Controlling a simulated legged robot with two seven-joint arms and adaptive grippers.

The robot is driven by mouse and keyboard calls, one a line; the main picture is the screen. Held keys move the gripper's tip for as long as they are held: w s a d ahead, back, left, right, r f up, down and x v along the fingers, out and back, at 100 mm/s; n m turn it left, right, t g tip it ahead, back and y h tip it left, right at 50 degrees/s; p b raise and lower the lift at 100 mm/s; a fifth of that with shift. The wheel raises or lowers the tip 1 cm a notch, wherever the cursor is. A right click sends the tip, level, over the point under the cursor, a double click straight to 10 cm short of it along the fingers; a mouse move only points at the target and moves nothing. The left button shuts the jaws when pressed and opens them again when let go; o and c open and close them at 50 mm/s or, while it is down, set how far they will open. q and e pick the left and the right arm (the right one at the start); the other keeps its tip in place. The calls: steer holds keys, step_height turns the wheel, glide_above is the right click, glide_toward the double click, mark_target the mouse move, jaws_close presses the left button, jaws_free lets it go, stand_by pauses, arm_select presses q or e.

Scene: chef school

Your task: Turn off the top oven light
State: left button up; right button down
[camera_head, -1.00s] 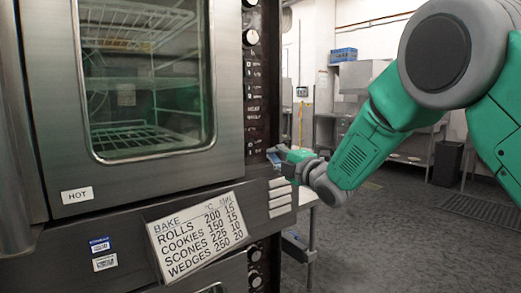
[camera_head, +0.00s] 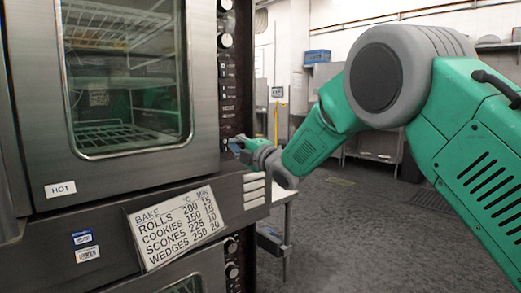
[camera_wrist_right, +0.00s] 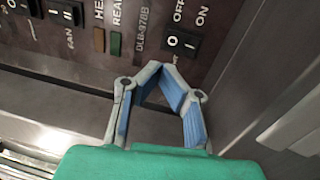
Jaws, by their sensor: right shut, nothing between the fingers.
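The top oven (camera_head: 200,120) stands at the left in the head view, its glass door (camera_head: 130,85) closed. Its dark control panel (camera_head: 227,85) runs down its right side with knobs and small switches. My right gripper (camera_head: 234,144) is at the panel's lower end. In the right wrist view the gripper (camera_wrist_right: 160,70) is shut and empty, its blue-padded fingers bent together at the tips. A black rocker switch (camera_wrist_right: 179,43) marked 0 and I, with OFF and ON beside it, lies just beyond the tips. I cannot read which switch is the light's. My left gripper is out of view.
Another rocker switch (camera_wrist_right: 64,13) marked FAN is at the upper left in the wrist view. A sloping BAKE sign (camera_head: 177,228) and a ledge stick out below the top oven. A metal table (camera_head: 280,205) stands behind my right arm. Open floor (camera_head: 345,240) lies to the right.

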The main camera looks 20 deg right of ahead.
steer(key=shift+s+r, duration=0.25)
steer(key=shift+s, duration=0.3)
steer(key=shift+s+d+f, duration=0.1)
steer(key=shift+d+f, duration=0.05)
steer(key=shift+f, duration=0.15)
steer(key=d+r+v, duration=0.1)
steer(key=v, duration=0.6)
steer(key=s+f+m+g+h, duration=0.25)
steer(key=s+f+m, duration=0.2)
steer(key=f, duration=0.75)
steer(key=s+d+f+m+g+h, duration=0.1)
steer(key=s+f+m+g, duration=0.3)
steer(key=f, duration=0.7)
steer(key=s+f+m+g+h, duration=0.1)
steer(key=s+f+m, duration=0.35)
steer(key=f, duration=0.75)
steer(key=s+f+m+g, duration=0.3)
steer(key=s+f, duration=0.2)
steer(key=s, duration=0.6)
steer(key=s+f+m+g+h, duration=0.1)
steer(key=s+f, duration=0.5)
steer(key=s, duration=0.6)
steer(key=s+d+f+m+g+h, duration=0.1)
steer(key=s+f+m+g, duration=0.3)
steer(key=s, duration=0.8)
steer(key=shift+s+f+m+g, duration=0.2)
steer(key=shift+f+m+g, duration=0.1)
steer(key=shift+f+g, duration=0.75)
steer(key=shift+d, duration=0.1)
